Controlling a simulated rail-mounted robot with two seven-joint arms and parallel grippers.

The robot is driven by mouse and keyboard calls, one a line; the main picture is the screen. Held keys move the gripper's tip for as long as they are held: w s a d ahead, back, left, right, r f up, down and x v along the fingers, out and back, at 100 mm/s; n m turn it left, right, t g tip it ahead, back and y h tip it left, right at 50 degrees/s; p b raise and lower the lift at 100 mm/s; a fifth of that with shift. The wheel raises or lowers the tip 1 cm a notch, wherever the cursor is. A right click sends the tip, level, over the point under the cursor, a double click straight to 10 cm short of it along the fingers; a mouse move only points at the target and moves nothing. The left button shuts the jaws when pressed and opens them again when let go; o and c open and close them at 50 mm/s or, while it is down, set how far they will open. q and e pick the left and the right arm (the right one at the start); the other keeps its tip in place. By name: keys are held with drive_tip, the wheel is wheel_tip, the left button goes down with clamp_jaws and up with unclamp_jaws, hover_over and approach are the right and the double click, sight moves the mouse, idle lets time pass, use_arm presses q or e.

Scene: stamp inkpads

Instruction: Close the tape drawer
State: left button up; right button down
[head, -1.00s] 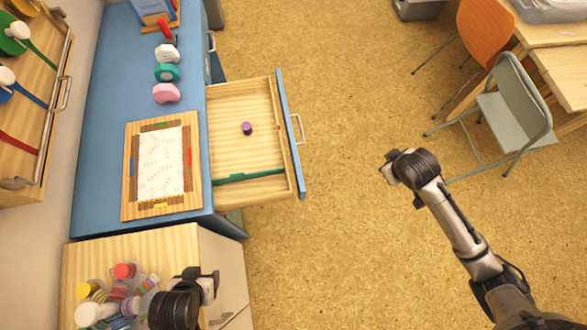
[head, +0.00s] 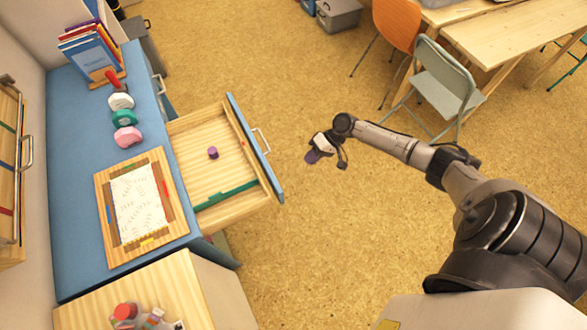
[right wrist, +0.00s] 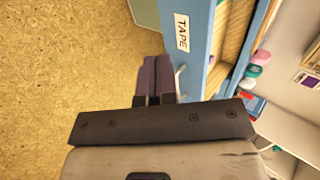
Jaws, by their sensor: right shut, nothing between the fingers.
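The tape drawer (head: 205,175) is pulled out from the blue cabinet in the head view, with a blue front and a pale handle (head: 262,141). A small purple item (head: 212,153) and a long green strip (head: 226,195) lie inside it. In the right wrist view, the drawer's blue front (right wrist: 190,50) carries a TAPE label (right wrist: 181,32). My right gripper (head: 312,157) is shut and empty, out in front of the drawer and apart from its front in the head view. Its purple fingertips (right wrist: 154,75) appear close beside the handle in the wrist view. My left gripper is out of view.
A wooden cabinet (head: 150,285) with bottles is at the lower left. A grey chair (head: 445,85) stands at upper right. The floor between is clear.

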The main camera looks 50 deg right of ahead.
drive_tip(key=a+r+x, duration=0.2)
drive_tip(key=x, duration=1)
drive_tip(key=shift+w+b, duration=0.25)
drive_tip(key=shift+b, duration=0.15)
drive_tip(key=shift+a, duration=0.1)
